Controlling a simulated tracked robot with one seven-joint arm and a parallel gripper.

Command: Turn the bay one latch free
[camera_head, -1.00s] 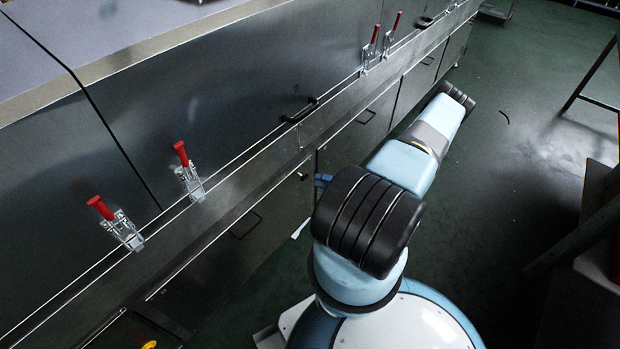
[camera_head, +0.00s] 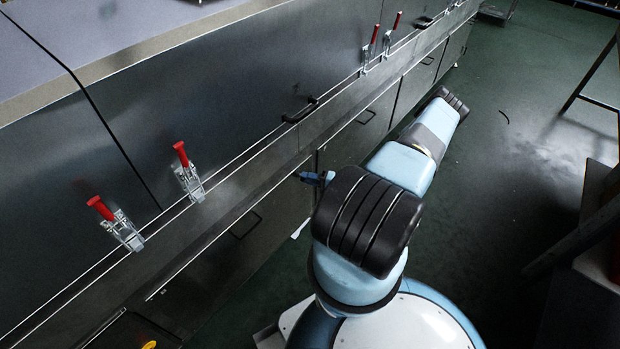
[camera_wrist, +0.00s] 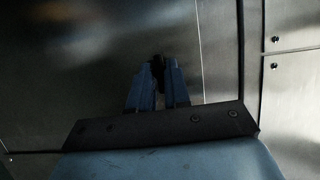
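Several toggle latches with red handles sit along the ledge of the steel dryer wall in the head view. Two are near on the left: one latch (camera_head: 123,233) at far left and one latch (camera_head: 189,177) to its right. Another pair, a latch (camera_head: 369,54) and a latch (camera_head: 389,38), is farther along. All red handles stand up, leaning slightly. No label shows which is bay one. My gripper (camera_head: 304,177) pokes out left of my arm, away from all latches. In the wrist view, its blue fingers (camera_wrist: 158,66) are close together with dark tips; no latch shows there.
Black bar handles, one on the upper panel (camera_head: 301,111) and one on a lower door (camera_head: 246,224), stick out from the dryer. Green floor (camera_head: 500,150) lies open to the right. A dark frame stands at the right edge.

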